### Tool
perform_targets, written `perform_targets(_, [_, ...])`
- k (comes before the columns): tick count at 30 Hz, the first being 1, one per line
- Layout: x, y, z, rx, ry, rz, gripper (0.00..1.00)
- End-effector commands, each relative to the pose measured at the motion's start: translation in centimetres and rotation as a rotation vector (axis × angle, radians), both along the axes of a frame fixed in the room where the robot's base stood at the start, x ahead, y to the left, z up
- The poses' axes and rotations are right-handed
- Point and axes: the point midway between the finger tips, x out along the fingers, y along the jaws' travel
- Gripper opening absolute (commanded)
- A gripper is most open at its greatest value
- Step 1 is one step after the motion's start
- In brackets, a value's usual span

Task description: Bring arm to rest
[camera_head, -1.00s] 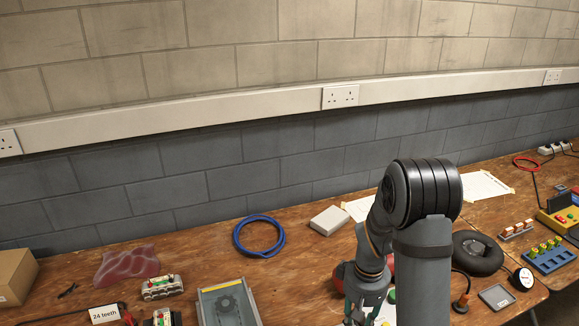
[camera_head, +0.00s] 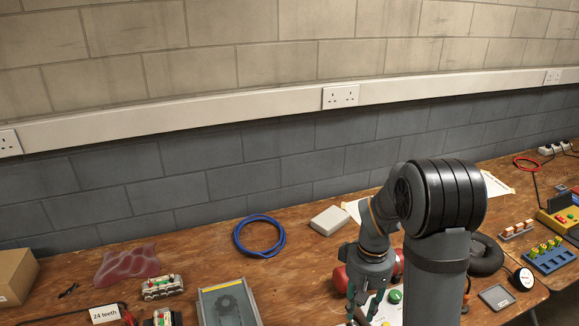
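My gripper (camera_head: 363,308) hangs down at the lower middle right of the head view, above the wooden bench (camera_head: 300,285). Its fingers show only in part near the bottom edge, and I cannot tell whether they are open or shut. Nothing is visibly held in it. A red object (camera_head: 341,280) and a white panel with a green button (camera_head: 395,296) lie around and behind it, partly hidden by my arm.
A blue cable coil (camera_head: 259,236), a grey box (camera_head: 329,220) and a grey tray (camera_head: 229,303) are left of the gripper. A black ring-shaped thing (camera_head: 487,256) and a blue rack (camera_head: 551,257) are to the right. A block wall with sockets (camera_head: 341,96) stands behind.

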Motion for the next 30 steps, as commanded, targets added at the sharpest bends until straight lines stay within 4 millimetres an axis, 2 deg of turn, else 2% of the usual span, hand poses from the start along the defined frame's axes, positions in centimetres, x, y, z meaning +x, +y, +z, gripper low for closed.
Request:
perform_targets(1, [0.2,0.0,1.2,0.001,-0.007,-0.001,0.29])
perform_targets(8, [0.1,0.0,6.2,0.000,-0.009,0.000,0.29])
perform_targets(9, [-0.2,0.0,4.5,-0.001,0.008,0.001,0.29])
perform_targets(24, [-0.3,0.0,-6.5,0.000,0.009,-0.001,0.29])
perform_targets(30, [-0.2,0.1,-6.2,0.001,0.002,-0.285,0.29])
